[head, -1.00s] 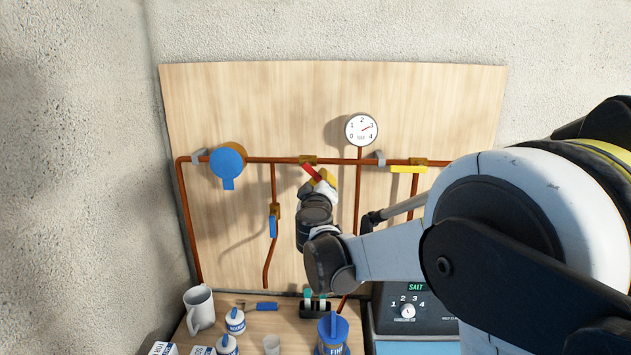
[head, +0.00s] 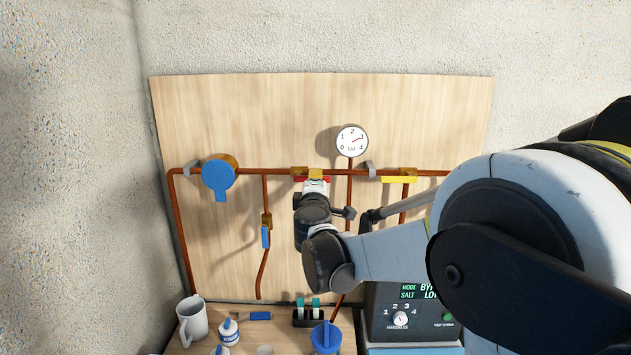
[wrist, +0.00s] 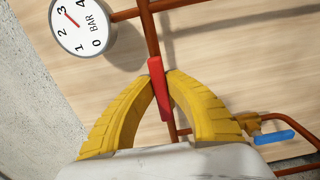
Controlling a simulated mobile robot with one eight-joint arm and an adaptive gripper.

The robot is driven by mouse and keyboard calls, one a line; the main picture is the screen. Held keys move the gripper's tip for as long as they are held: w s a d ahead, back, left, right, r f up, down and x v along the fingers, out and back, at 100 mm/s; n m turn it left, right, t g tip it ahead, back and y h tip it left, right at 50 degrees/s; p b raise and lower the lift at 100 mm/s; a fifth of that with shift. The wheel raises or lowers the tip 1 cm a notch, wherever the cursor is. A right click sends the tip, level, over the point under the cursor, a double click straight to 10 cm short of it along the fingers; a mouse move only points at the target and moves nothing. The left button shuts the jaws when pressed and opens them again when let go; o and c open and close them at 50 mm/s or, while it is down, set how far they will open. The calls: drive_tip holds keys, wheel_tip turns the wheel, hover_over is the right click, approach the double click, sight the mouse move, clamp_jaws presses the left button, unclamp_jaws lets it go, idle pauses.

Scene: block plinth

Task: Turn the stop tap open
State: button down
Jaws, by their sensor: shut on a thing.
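The stop tap has a brass body (head: 299,171) on the horizontal copper pipe and a red lever (head: 327,179). The lever lies roughly level, along the pipe, in the head view. My gripper (head: 315,174) has its yellow fingers at the lever, hiding its middle. In the wrist view the red lever (wrist: 161,90) sits between the two yellow fingertips (wrist: 163,80), which are shut on it. The lever lines up closely with the pipe there. The tap body is mostly hidden by my gripper in the wrist view.
A pressure gauge (head: 352,141) stands just right of the tap. A blue round fitting (head: 218,174), a blue-handled valve (head: 266,237) and a yellow lever (head: 399,180) are nearby. Below are a mug (head: 192,320), bottles and a control unit (head: 385,325).

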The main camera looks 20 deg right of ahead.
drive_tip(key=shift+r, duration=0.1)
idle(0.4)
drive_tip(key=c, duration=1.4)
unclamp_jaws()
drive_tip(key=v, duration=1.2)
